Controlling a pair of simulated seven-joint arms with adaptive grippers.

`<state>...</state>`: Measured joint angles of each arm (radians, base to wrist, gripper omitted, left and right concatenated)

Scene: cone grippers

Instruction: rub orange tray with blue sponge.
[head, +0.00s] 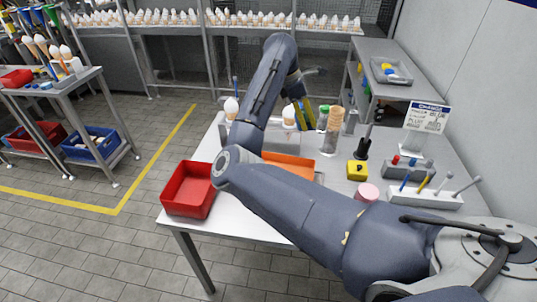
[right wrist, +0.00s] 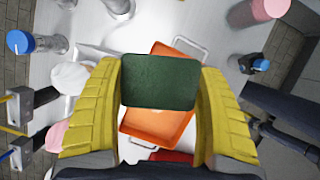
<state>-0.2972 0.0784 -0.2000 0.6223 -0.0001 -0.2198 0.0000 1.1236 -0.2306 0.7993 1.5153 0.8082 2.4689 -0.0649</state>
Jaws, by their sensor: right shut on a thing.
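The orange tray (head: 292,161) is on the white table, partly hidden behind my right arm in the head view. It also shows in the right wrist view (right wrist: 150,125), below the sponge, within a pale holder with wire handles. My right gripper (head: 306,116) is above the table behind the tray. In the right wrist view its yellow fingers (right wrist: 160,95) are shut on a sponge (right wrist: 160,80), whose visible face is dark green; no blue shows on it. Whether the sponge touches the tray cannot be told. My left gripper is not in view.
A red bin (head: 189,190) stands at the table's front left. A cone stack (head: 335,120), a yellow block (head: 357,170), a pink round thing (head: 368,192) and a tool rack (head: 425,197) crowd the right side. A sign (head: 427,118) stands at the right back.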

